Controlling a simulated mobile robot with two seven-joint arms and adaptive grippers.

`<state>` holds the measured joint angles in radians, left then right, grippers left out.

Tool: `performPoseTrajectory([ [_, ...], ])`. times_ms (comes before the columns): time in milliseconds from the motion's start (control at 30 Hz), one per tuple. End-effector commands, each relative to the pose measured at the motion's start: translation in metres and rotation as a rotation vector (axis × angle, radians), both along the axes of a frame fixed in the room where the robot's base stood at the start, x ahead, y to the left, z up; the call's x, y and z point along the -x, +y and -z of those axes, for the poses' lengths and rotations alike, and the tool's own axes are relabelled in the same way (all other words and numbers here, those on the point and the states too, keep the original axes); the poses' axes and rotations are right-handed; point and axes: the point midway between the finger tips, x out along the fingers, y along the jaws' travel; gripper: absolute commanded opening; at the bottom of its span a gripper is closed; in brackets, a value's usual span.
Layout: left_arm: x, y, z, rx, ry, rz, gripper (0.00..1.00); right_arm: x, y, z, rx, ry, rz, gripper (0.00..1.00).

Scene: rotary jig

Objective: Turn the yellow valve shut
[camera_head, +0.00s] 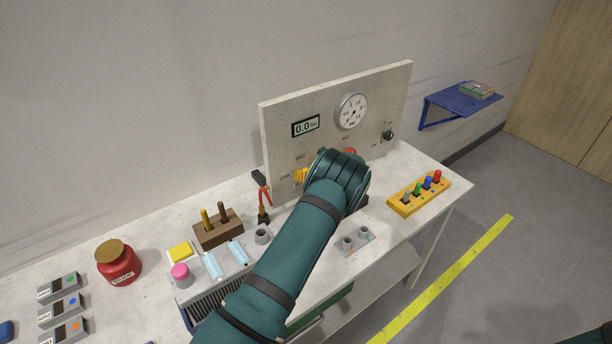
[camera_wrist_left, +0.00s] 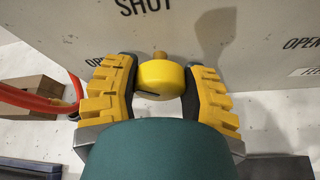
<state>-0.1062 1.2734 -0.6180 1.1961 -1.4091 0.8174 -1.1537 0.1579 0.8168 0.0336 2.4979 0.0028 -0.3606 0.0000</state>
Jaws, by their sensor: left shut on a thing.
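The yellow valve (camera_wrist_left: 160,78) is a round knob on a short brass stem, mounted on the upright grey panel (camera_head: 380,83). In the left wrist view it sits between the two yellow fingers of my left gripper (camera_wrist_left: 157,88), which is shut on it. The word SHUT shows on the panel above the knob. In the head view my left arm comes in from the lower left, and the gripper's yellow fingers (camera_head: 300,175) show at the panel; the knob is mostly hidden there. My right gripper is not in view.
The panel carries a round gauge (camera_head: 351,111), a display (camera_head: 306,126) reading 0.0 and a black knob (camera_head: 388,135). A red-handled tool (camera_head: 264,203) and a wooden block (camera_head: 218,232) stand left of my gripper. A yellow peg rack (camera_head: 419,194) is at right.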

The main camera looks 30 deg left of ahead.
Motion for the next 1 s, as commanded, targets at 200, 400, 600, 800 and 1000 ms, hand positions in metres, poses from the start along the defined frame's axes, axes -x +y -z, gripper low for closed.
performPoseTrajectory([
  [200,-0.001,-0.001,0.005,-0.078,0.191,0.001,0.1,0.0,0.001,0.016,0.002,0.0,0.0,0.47],
  [400,-0.001,-0.001,0.005,-0.149,0.363,0.001,0.1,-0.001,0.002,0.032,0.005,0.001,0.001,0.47],
  [600,-0.001,-0.001,0.006,-0.212,0.518,0.002,0.1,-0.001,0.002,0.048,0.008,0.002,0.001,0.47],
  [800,-0.002,-0.001,0.004,-0.26,0.631,0.002,0.1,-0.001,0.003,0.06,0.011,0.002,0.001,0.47],
  [1000,-0.002,-0.001,0.004,-0.289,0.701,0.003,0.1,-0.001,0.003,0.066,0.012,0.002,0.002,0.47],
])
